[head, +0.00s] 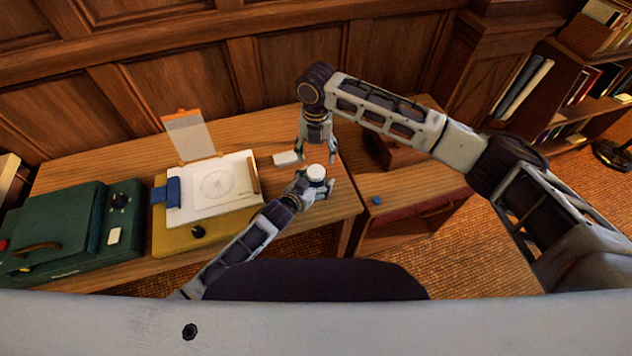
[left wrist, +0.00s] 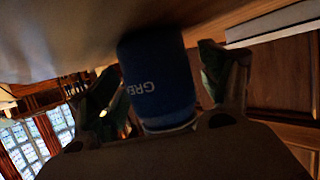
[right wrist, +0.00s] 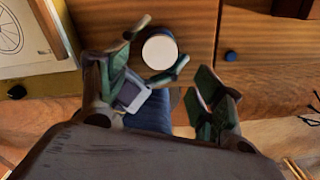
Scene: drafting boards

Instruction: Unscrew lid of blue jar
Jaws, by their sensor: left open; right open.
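The blue jar stands on the desk near its right end, its white lid (head: 316,172) on top. My left gripper (head: 318,186) reaches it from the front left with open fingers. In the left wrist view the blue jar (left wrist: 157,75), with white lettering, stands between those fingers, with a gap visible on the right side. My right gripper (head: 317,157) points down, open and empty, just behind and above the lid. In the right wrist view the round white lid (right wrist: 160,51) lies beyond my right fingers, between the left gripper's fingertips.
A small white block (head: 286,158) lies left of my right gripper. A yellow drafting board (head: 235,222) with a drawing and a green case (head: 70,225) are further left. A lower drawer unit (head: 400,195) with a blue knob (head: 377,200) adjoins on the right.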

